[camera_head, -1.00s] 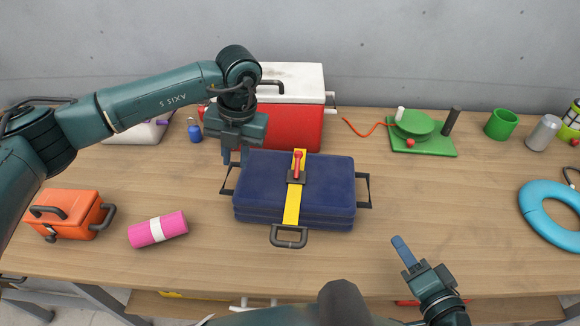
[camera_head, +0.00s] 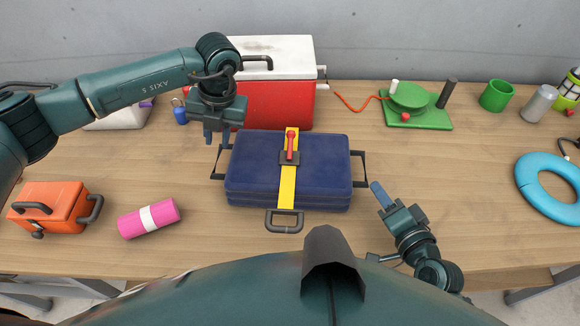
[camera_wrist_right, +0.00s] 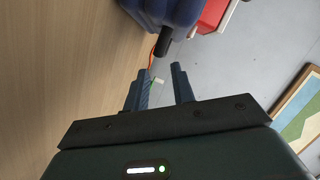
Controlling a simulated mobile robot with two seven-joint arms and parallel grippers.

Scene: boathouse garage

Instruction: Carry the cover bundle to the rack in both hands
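The cover bundle (camera_head: 250,180) is a dark blue folded block with a yellow strap and a red-handled buckle. It lies flat on the wooden table, with dark handles at its left, right and front. My left gripper (camera_head: 217,138) points down just above the left handle (camera_head: 215,165), its fingers apart and empty. My right gripper (camera_head: 381,194) is just right of and in front of the right handle (camera_head: 360,168). The right wrist view shows its fingers (camera_wrist_right: 160,73) apart with nothing between them. The bundle (camera_wrist_right: 165,10) and a dark handle (camera_wrist_right: 162,44) are ahead there. I cannot identify the rack.
A red cooler with a white lid (camera_head: 275,105) stands behind the bundle. An orange box (camera_head: 62,212) and a pink roll (camera_head: 158,221) lie left. A green tray (camera_head: 430,120), green cup (camera_head: 496,96) and blue ring (camera_head: 530,185) are right.

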